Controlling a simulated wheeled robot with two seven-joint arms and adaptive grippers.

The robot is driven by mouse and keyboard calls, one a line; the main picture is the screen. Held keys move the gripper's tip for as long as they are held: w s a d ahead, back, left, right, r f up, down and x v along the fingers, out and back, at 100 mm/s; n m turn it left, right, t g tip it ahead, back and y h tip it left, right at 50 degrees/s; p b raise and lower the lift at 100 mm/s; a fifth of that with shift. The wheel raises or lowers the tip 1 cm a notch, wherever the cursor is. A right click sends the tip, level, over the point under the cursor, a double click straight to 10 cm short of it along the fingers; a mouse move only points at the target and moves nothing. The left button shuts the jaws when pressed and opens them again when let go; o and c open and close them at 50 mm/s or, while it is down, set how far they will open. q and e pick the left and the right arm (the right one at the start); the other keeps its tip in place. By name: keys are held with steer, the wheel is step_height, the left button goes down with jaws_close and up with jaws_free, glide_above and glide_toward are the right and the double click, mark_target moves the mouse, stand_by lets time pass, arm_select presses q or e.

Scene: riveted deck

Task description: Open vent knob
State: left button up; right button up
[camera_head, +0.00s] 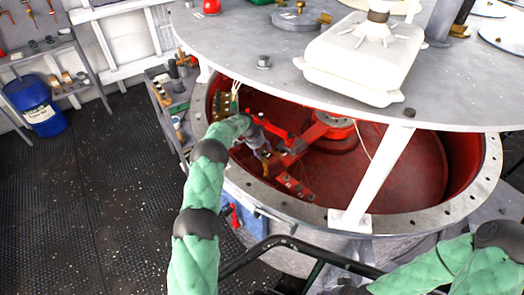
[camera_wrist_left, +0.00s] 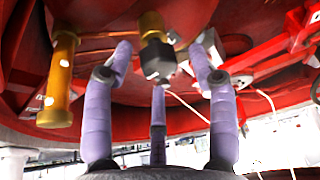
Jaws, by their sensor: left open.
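In the left wrist view, a dark knob (camera_wrist_left: 157,60) on a brass stem hangs under the red surface, and it looks like the vent knob. My left gripper (camera_wrist_left: 160,72) is open, with its three purple fingers spread around and below the knob. I cannot tell whether any fingertip touches it. In the head view, my left gripper (camera_head: 264,155) reaches into the red-lined round tank (camera_head: 400,175). I cannot make out the knob there. My right arm (camera_head: 455,268) shows at the bottom right, but its gripper is out of view.
A brass cylinder (camera_wrist_left: 60,80) hangs left of the fingers. Red brackets (camera_wrist_left: 275,55) and a pale cable lie to the right. In the head view, a grey lid plate (camera_head: 270,45) hangs above the tank, with a white post (camera_head: 375,175) at the front. A blue drum (camera_head: 35,105) stands far left.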

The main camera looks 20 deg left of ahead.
arm_select(q)
steer(key=shift+w+f, duration=0.1)
steer(key=shift+f, duration=0.15)
steer(key=shift+d, duration=0.1)
steer(key=shift+c, duration=0.3)
steer(key=c, duration=1)
steer(key=shift+r, duration=0.1)
steer(key=shift+c, duration=0.2)
